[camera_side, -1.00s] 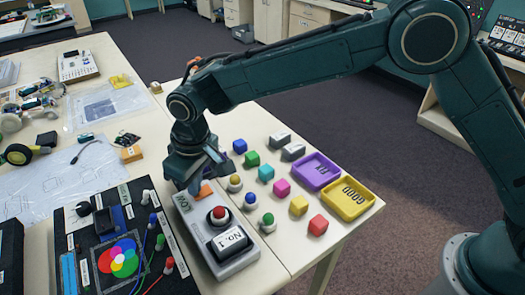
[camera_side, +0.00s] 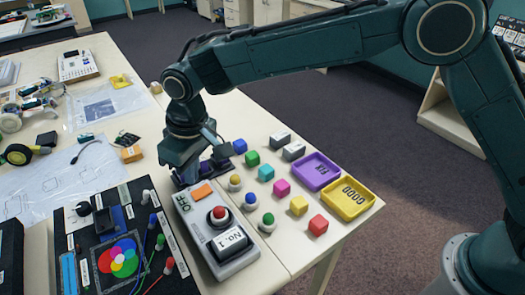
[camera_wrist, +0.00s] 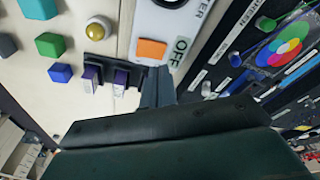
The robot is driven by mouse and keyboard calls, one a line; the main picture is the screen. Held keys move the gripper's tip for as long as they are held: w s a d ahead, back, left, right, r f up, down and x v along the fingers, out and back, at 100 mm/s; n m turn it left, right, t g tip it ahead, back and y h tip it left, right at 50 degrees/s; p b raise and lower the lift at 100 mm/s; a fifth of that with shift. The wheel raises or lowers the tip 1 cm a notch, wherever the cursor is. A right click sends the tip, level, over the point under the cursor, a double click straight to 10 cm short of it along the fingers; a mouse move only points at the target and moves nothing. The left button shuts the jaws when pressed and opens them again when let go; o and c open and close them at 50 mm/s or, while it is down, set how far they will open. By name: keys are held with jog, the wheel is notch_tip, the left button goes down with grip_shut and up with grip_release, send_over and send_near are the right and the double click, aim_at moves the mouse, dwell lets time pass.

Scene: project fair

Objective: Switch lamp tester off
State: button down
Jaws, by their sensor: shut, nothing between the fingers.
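The lamp tester (camera_side: 232,261) is a grey box with a red round button (camera_side: 218,213) and a plate marked NO. 1. An orange square switch (camera_side: 202,191) sits at its far end, with a label (camera_side: 182,203) beside it reading OFF. In the wrist view the orange switch (camera_wrist: 152,48) and the OFF label (camera_wrist: 179,55) show just beyond my fingertips. My gripper (camera_side: 186,178) is shut and empty, close to the far end of the tester by the switch. In the wrist view my gripper (camera_wrist: 157,75) seems apart from the switch.
A dark rack with purple pieces (camera_wrist: 110,76) stands close to my gripper. Round buttons and coloured cubes (camera_side: 282,187) lie to the right, with a purple tray (camera_side: 314,172) and a yellow tray (camera_side: 347,198). A black panel (camera_side: 125,240) with coloured discs lies left of the tester.

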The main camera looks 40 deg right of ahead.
aim_at(199, 193)
jog(key=shift+r, duration=1.6)
jog(key=shift+r, duration=0.1)
jog(key=s+d+r+m+t, duration=0.1)
jog(key=s+d+r, duration=0.2)
jog(key=d+r, duration=0.3)
jog(key=s+d+r+m, duration=0.1)
jog(key=s+d+r, duration=0.2)
jog(key=d, duration=0.6)
jog(key=s+d+r+m+t, duration=0.1)
jog(key=s+d+r, duration=0.2)
jog(key=d+r, duration=0.3)
jog(key=s+d+f+m+t, duration=0.1)
jog(key=s+d+f, duration=0.1)
jog(key=s+d, duration=0.5)
jog(key=s+d+f+m+t, duration=0.1)
jog(key=s+d+f+m, duration=0.1)
jog(key=s+d, duration=0.5)
jog(key=s, duration=0.6)
jog(key=shift+d+f+h, duration=0.25)
jog(key=shift+f+h, duration=0.15)
